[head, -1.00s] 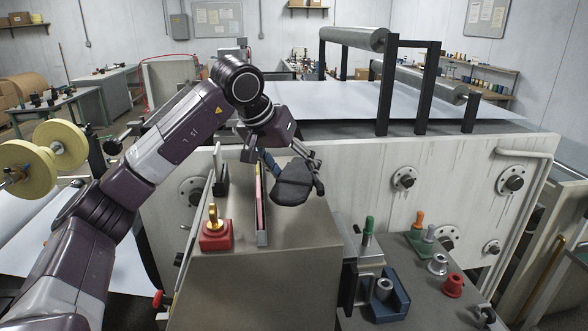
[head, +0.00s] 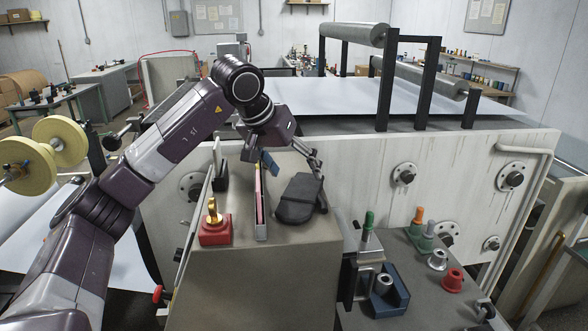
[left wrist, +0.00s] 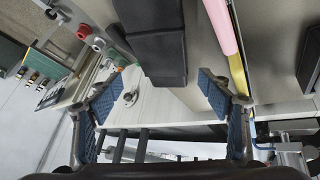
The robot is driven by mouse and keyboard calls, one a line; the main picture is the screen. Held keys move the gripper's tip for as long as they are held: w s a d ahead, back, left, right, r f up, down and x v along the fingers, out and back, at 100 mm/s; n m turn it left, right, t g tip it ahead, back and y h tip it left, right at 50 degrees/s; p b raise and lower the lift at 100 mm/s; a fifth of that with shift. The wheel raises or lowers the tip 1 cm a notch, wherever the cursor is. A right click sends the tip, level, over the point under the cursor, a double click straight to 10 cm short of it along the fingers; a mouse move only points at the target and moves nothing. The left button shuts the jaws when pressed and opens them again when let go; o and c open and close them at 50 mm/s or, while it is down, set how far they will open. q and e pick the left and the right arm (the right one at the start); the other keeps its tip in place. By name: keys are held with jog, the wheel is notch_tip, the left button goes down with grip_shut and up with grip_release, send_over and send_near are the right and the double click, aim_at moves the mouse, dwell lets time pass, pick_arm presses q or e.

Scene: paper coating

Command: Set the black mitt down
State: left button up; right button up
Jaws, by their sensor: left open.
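The black mitt (head: 298,200) lies on the bare top of the grey cabinet (head: 275,262), near its right edge. In the left wrist view the mitt (left wrist: 156,45) shows as a dark block beyond the fingertips, in the gap between them. My left gripper (head: 294,161) is spread open just behind and above the mitt. Its two blue-padded fingers (left wrist: 160,95) stand apart with nothing between the pads. My right gripper is not in view.
A narrow holder with pink and yellow strips (head: 260,205) stands left of the mitt. A red block with a brass top (head: 215,225) is farther left. The white machine wall (head: 370,180) rises behind. Coloured fittings (head: 453,281) stand on the lower bench at right.

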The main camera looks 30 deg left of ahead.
pick_arm(q)
jog(key=b+v, duration=0.2)
jog(key=v, duration=1.1)
jog(key=shift+w, duration=0.25)
